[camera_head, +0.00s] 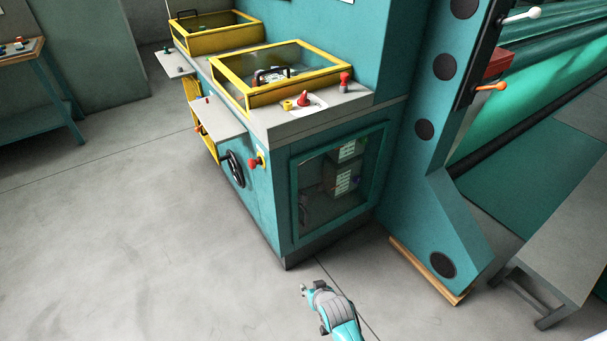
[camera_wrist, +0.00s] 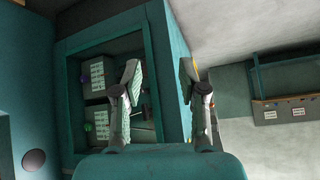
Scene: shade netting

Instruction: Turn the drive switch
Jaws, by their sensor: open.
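The teal machine cabinet (camera_head: 258,215) stands in the middle of the head view. On its grey top are a red rotary handle (camera_head: 303,98) on a pale plate, a yellow knob (camera_head: 287,105) and a red knob (camera_head: 345,79). A red knob on a yellow base (camera_head: 254,162) sticks out of the side face. I cannot tell which of these is the drive switch. My gripper (camera_head: 304,289) is low in front of the cabinet, apart from all controls. In the wrist view my gripper (camera_wrist: 160,76) is open and empty, facing the cabinet.
A black handwheel (camera_head: 235,168) and a grey shelf (camera_head: 217,120) project from the side face. A framed window (camera_head: 335,185) shows boxes inside. Yellow-framed covers (camera_head: 262,75) sit on top. A teal post (camera_head: 435,190) stands right. The floor (camera_head: 130,235) at left is clear.

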